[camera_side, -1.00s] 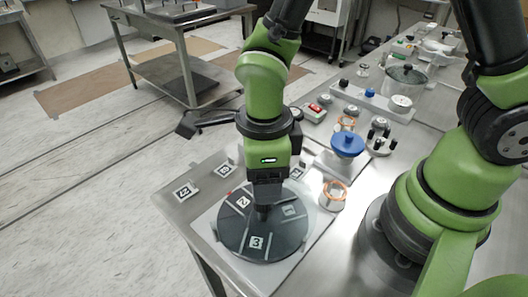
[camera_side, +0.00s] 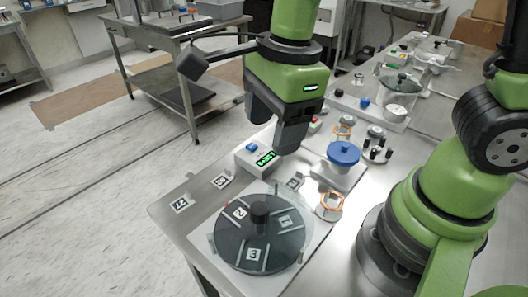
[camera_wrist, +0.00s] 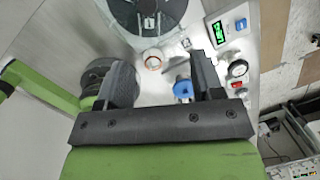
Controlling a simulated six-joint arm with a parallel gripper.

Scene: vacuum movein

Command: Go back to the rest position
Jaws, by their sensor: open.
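My gripper (camera_side: 270,128) is open and empty. It hangs in the air above the bench, behind the dark round lidded vessel in the side view. In the wrist view, the two dark fingers of my gripper (camera_wrist: 166,78) stand wide apart with nothing held between them. The vessel (camera_side: 282,246) has a black knob (camera_side: 260,212) on its lid and numbered marks. It sits on a pale plate and is apart from my gripper. Part of the vessel (camera_wrist: 116,12) shows at the top of the wrist view.
A scale with a green display (camera_side: 265,158) stands close below my gripper. A blue-topped device (camera_side: 343,153), an orange ring piece (camera_side: 330,206) and small numbered tags (camera_side: 180,203) stand around. A glass pot (camera_side: 402,84) is farther back.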

